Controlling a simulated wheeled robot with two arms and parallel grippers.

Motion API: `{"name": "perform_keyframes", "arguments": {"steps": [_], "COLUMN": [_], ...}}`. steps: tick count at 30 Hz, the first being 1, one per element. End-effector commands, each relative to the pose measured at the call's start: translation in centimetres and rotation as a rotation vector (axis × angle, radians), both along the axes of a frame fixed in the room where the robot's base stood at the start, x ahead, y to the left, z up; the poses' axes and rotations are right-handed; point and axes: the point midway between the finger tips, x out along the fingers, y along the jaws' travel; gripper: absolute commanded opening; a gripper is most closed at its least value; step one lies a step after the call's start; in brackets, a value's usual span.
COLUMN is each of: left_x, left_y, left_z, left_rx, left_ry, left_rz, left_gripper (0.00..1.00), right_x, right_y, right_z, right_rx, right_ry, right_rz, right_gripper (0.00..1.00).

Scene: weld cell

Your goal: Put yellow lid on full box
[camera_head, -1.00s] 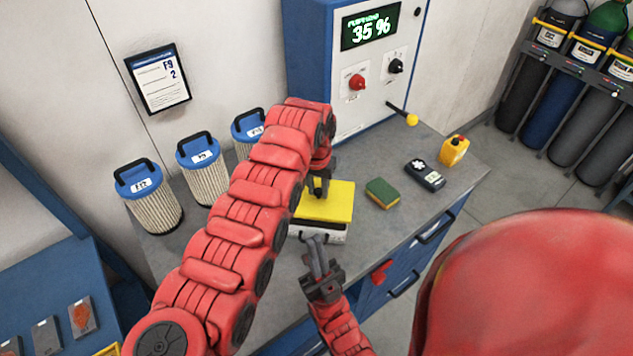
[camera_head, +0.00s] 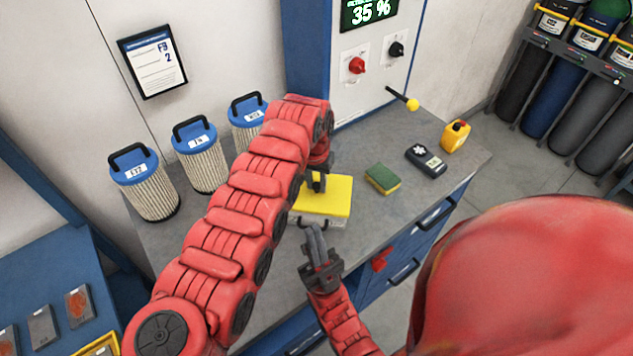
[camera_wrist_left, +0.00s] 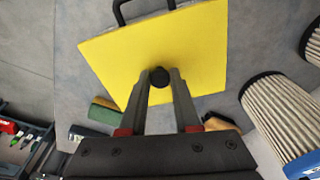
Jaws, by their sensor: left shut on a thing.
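A flat yellow lid (camera_head: 326,196) is over the box (camera_head: 318,221) on the workbench. Only a thin grey strip of the box's front shows below the lid; its contents are hidden. My left gripper (camera_head: 318,187) is shut on the lid's black knob, clearly seen in the left wrist view (camera_wrist_left: 160,78). The lid looks level and very close to the box; whether it touches all around cannot be told. A dark handle (camera_wrist_left: 122,12) sticks out beyond the lid's edge. My right gripper (camera_head: 311,232) is at the box's front by this handle; its grip is unclear.
A green-yellow sponge (camera_head: 382,179), a dark handheld meter (camera_head: 426,160) and a yellow bottle (camera_head: 455,136) stand right of the lid. Several blue-capped filters (camera_head: 145,185) stand at the back left. A blue-white cabinet (camera_head: 365,70) with a yellow-tipped lever (camera_head: 411,104) rises behind.

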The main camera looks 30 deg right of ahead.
Motion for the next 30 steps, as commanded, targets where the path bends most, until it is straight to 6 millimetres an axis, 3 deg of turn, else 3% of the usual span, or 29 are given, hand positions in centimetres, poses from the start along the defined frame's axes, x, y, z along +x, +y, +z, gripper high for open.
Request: {"name": "perform_keyframes", "arguments": {"steps": [30], "left_x": [-0.05], "left_y": [0.04], "left_z": [-0.03], "left_rx": [-0.001], "left_ry": [-0.001], "left_rz": [0.0], "left_gripper": [0.0], "right_x": [0.0], "right_y": [0.0], "right_z": [-1.02], "right_rx": [0.0], "right_ry": [0.0], "right_rz": [0.0], "right_gripper": [0.0]}}
